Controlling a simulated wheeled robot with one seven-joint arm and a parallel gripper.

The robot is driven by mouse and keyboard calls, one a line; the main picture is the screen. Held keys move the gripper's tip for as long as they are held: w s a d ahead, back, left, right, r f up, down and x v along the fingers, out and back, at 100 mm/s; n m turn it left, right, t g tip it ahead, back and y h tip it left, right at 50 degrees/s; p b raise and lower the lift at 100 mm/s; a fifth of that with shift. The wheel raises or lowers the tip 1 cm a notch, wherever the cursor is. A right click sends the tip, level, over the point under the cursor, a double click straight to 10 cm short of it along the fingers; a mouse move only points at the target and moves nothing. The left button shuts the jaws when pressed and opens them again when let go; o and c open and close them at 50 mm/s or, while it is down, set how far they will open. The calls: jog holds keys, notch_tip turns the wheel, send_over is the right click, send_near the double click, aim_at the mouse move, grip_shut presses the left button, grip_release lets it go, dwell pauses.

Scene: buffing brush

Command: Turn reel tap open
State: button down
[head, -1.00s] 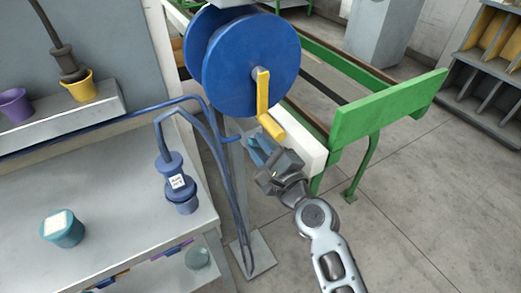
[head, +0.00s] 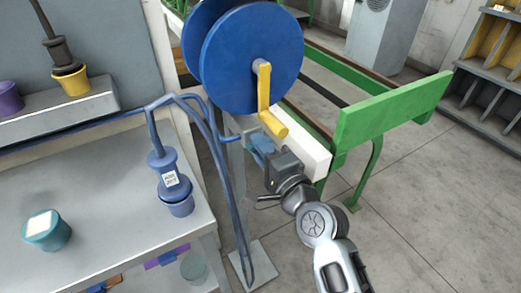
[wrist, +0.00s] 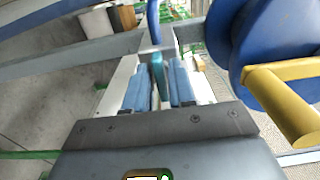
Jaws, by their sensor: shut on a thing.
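The blue hose reel (head: 250,60) stands upright on a grey post, with a yellow crank handle (head: 265,95) on its face. My gripper (head: 260,145) is just below the crank, at the post. In the wrist view, the blue fingers of my gripper (wrist: 161,82) are on both sides of a thin teal-blue lever, the reel tap (wrist: 158,70), and are shut on it. In the head view the tap is mostly hidden by the fingers and cannot be made out clearly. The crank also shows close on the right in the wrist view (wrist: 285,95).
A grey bench (head: 110,220) on the left holds a blue brush in a cup (head: 170,180) and a teal pot (head: 47,230). A blue hose (head: 215,150) hangs by the post. A green-and-white frame (head: 385,110) stands behind my gripper.

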jog(key=shift+f, duration=0.1)
dwell(0.3)
jog(key=c, duration=1.2)
grip_release()
jog(key=shift+b+v, duration=0.5)
jog(key=shift+v, duration=3.45)
